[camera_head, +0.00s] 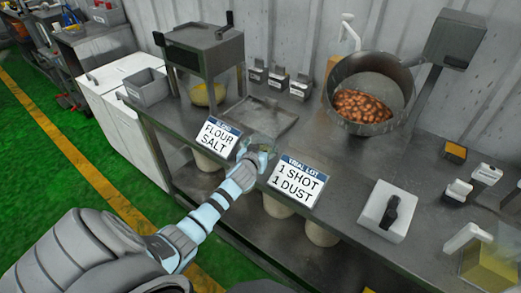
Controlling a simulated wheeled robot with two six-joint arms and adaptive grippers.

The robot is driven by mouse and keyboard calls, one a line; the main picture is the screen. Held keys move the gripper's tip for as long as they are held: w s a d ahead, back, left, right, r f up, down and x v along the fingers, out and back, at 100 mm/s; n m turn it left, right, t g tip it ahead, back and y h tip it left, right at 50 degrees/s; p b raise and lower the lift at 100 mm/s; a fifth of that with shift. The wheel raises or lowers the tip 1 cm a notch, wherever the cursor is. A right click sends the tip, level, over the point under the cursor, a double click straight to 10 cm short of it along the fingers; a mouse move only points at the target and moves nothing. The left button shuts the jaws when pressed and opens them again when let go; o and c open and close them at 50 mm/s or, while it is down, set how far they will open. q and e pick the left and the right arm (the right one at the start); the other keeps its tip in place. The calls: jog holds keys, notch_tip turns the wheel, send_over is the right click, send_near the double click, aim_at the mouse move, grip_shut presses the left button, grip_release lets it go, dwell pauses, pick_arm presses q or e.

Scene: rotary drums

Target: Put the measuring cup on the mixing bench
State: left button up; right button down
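My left arm reaches in from the lower left, and its gripper (262,150) is at the front edge of a grey steel bench (310,128), between two sign cards. A small, pale, see-through round object (260,142) shows right at the fingertips. It may be the measuring cup, but it is too small and too hidden to be sure. I cannot tell whether the fingers are closed on it. My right gripper is not in view.
A tilted drum (378,75) of brown pieces stands at the back right. The FLOUR SALT card (216,137) and the 1 SHOT 1 DUST card (298,183) flank the gripper. A flat tray (262,116) lies behind. A white box (388,211) sits at right. Bare bench shows mid-right.

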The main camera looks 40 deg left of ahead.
pick_arm(q)
jog(key=shift+r, duration=0.1)
jog(key=o, duration=0.9)
jog(key=shift+o, duration=0.2)
jog(key=shift+s+r, duration=0.1)
jog(key=shift+s, duration=0.05)
jog(key=p+v, duration=0.2)
jog(key=v, duration=0.9)
jog(key=shift+s+d, duration=0.2)
jog(key=shift+s, duration=0.15)
